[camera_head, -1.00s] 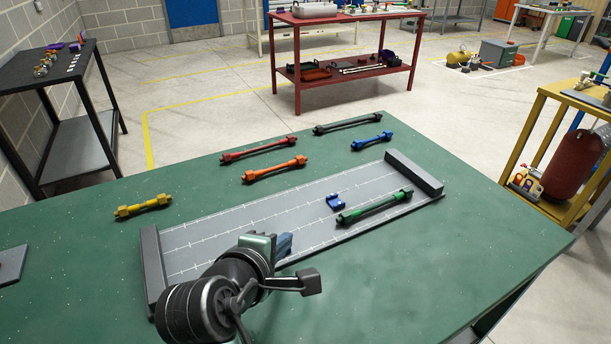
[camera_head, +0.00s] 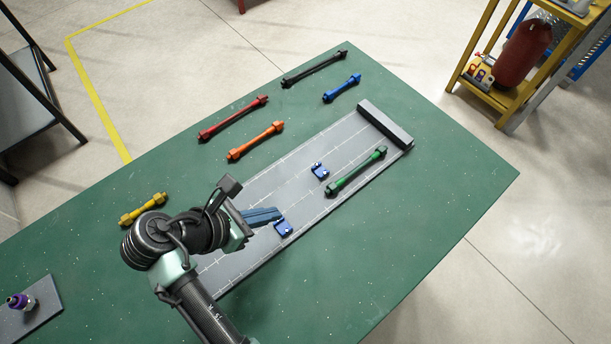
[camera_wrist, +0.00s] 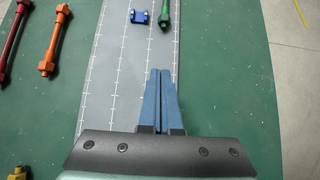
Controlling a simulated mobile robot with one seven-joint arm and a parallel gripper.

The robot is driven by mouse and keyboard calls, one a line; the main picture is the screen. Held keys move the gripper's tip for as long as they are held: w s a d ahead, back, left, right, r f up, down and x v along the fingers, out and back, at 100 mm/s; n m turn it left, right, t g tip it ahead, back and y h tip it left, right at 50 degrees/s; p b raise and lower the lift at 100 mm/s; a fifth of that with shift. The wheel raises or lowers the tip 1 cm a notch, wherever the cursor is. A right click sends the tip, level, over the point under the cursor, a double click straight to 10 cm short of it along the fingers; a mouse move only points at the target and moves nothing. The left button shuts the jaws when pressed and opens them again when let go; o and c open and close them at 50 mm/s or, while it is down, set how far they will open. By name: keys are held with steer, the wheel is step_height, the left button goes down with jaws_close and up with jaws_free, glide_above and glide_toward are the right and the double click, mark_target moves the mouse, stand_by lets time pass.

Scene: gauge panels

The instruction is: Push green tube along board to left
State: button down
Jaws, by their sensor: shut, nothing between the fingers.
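The green tube (camera_head: 357,171) lies on the right part of the grey board (camera_head: 350,133), near its raised dark end block (camera_head: 385,124). In the wrist view the green tube's near end (camera_wrist: 165,16) shows at the top, ahead of my fingers. My gripper (camera_head: 278,213) is over the board, to the left of the tube and apart from it. Its blue fingers, also in the wrist view (camera_wrist: 160,72), are shut and empty. One blue block (camera_head: 320,171) sits on the board beside the tube. A second blue block (camera_head: 283,229) sits close to my fingertips. My arm hides the board's left end.
Red (camera_head: 233,118), orange (camera_head: 256,141), black (camera_head: 314,66), blue (camera_head: 342,88) and yellow (camera_head: 143,209) tubes lie on the green table (camera_head: 420,220) behind the board. A small plate with a purple-topped piece (camera_head: 20,302) is at lower left. The table's right side is clear.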

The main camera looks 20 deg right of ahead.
mark_target(332, 188)
steer(key=x, duration=0.9)
steer(key=shift+s+d+f, duration=0.15)
steer(key=shift+d, duration=0.1)
steer(key=d, duration=0.1)
steer(key=w+d, duration=0.1)
steer(key=d, duration=0.1)
steer(key=shift+w, duration=0.1)
steer(key=shift+w+d+f, duration=0.1)
steer(key=shift+w+d, duration=0.1)
steer(key=shift+d, duration=0.3)
